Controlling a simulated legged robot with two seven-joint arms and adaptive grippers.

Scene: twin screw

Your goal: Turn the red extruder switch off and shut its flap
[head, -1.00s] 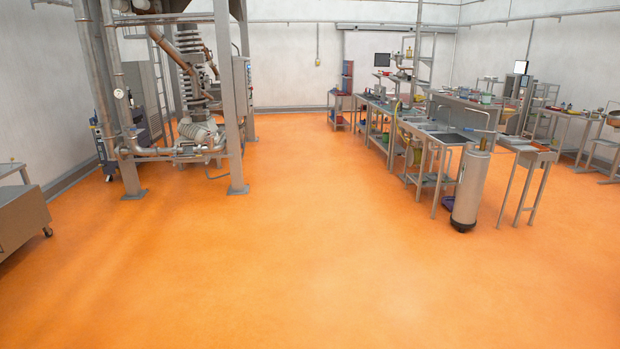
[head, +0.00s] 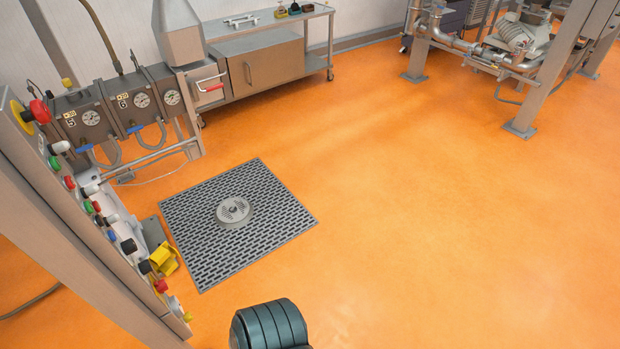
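A control panel (head: 75,215) stands at the left, seen nearly edge-on, with a column of coloured knobs and buttons. Low on it a yellow flap-like piece (head: 164,259) sticks out, apparently open. A small red control (head: 160,286) shows just below it; I cannot tell whether this is the extruder switch or how it is set. A large red button on a yellow base (head: 39,111) sits at the panel's top. Neither of my grippers is in view.
Gauge boxes (head: 88,117) and a grey cabinet (head: 268,75) stand behind the panel. A dark floor grating (head: 280,222) with a round drain lies to its right. A steel frame (head: 550,80) stands at the far right. The orange floor (head: 420,200) between is clear.

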